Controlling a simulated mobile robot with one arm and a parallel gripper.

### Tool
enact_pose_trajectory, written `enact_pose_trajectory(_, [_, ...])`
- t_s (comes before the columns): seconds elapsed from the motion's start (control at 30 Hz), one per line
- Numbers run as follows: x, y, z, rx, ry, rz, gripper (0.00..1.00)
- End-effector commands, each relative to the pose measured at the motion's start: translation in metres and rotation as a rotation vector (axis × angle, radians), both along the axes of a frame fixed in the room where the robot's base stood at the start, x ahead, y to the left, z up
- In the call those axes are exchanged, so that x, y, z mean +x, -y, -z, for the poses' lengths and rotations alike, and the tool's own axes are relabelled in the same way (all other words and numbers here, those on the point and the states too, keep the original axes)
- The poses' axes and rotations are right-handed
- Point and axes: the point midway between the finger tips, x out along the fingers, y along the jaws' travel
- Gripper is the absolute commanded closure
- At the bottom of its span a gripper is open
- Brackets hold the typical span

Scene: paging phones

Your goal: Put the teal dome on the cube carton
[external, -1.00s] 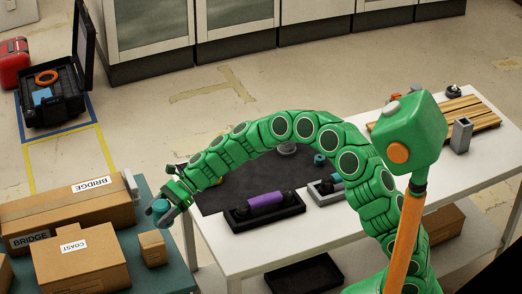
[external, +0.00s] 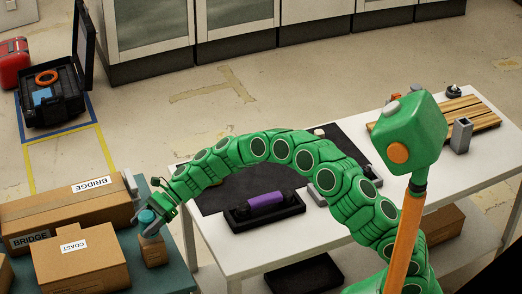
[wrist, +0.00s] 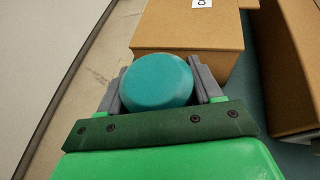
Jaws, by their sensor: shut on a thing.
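The teal dome (external: 147,216) is between the grey fingers of my gripper (external: 150,222), which is shut on it. In the wrist view the dome (wrist: 157,82) shows its rounded top, with a finger of my gripper (wrist: 160,88) on each side. The cube carton (external: 154,253) is the small plain brown box on the teal surface at the left. The dome and fingertips appear at or just over its top; I cannot tell whether they touch it.
The COAST carton (external: 82,262) and the long BRIDGE carton (external: 75,208) stand close by, left of and behind the cube carton. The white table (external: 214,248) is to the right, with a purple cylinder (external: 265,199) in a black holder on a dark mat.

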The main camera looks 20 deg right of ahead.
Motion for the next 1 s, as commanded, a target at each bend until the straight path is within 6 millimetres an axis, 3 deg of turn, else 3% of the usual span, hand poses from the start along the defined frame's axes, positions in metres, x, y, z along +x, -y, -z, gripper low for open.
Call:
enact_pose_trajectory(0.27, [0.000,-0.001,0.032,-0.003,-0.002,0.000,0.67])
enact_pose_trajectory(0.63, [0.001,0.000,0.035,-0.002,-0.001,0.001,0.67])
enact_pose_trajectory(0.67, [0.001,0.000,0.034,-0.001,-0.001,0.000,0.31])
enact_pose_trajectory(0.7, [0.001,0.000,0.034,-0.002,0.000,0.000,0.25])
enact_pose_trajectory(0.8, [0.001,0.000,0.034,-0.001,-0.001,0.000,0.10])
enact_pose_trajectory(1.0, [0.001,0.000,0.034,-0.002,0.000,0.000,0.10])
